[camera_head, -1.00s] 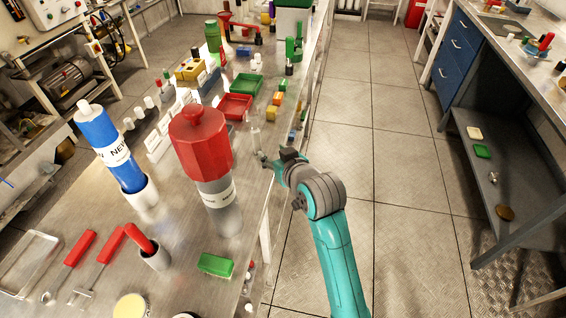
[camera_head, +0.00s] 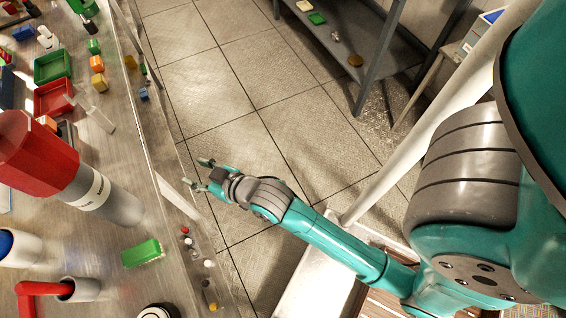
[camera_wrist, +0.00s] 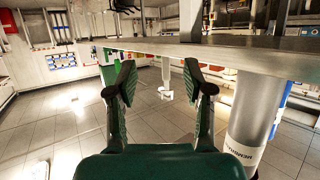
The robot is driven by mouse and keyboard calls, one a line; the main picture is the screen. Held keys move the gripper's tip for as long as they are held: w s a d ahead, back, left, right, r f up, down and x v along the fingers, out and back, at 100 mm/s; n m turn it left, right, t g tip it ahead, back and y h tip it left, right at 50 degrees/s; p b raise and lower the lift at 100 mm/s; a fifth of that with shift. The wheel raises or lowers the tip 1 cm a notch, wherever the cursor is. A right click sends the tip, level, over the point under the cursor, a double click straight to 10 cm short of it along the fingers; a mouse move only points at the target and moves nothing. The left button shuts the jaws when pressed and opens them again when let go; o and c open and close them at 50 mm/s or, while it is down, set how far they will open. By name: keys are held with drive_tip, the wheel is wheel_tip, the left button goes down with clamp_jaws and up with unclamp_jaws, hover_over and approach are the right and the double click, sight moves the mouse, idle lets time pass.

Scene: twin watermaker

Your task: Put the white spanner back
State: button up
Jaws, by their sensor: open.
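My gripper (camera_head: 198,173) is open beside the bench's right edge, over the floor. In the wrist view both fingers of my gripper (camera_wrist: 158,82) are spread, with nothing touching them. I cannot pick out the white spanner with certainty. A pale, narrow thing (camera_head: 90,110) stands on the bench near its right edge, apart from my gripper; its shape is too unclear to name. In the wrist view a pale upright shape (camera_wrist: 166,82) shows between the fingers, some way beyond; I cannot tell what it is.
The bench (camera_head: 170,275) carries a red-capped grey cylinder (camera_head: 122,208), a green block (camera_head: 142,253), a red tray (camera_head: 40,103) and a green tray (camera_head: 36,70). Small items lie on a shelf below its edge. A dark shelf (camera_head: 355,45) stands beyond. Floor between is clear.

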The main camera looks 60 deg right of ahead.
drive_tip(key=s+r, duration=0.3)
drive_tip(key=s, duration=2.7)
drive_tip(key=shift+s+d+t, duration=0.2)
drive_tip(key=shift+d+t, duration=0.05)
drive_tip(key=shift+t, duration=0.15)
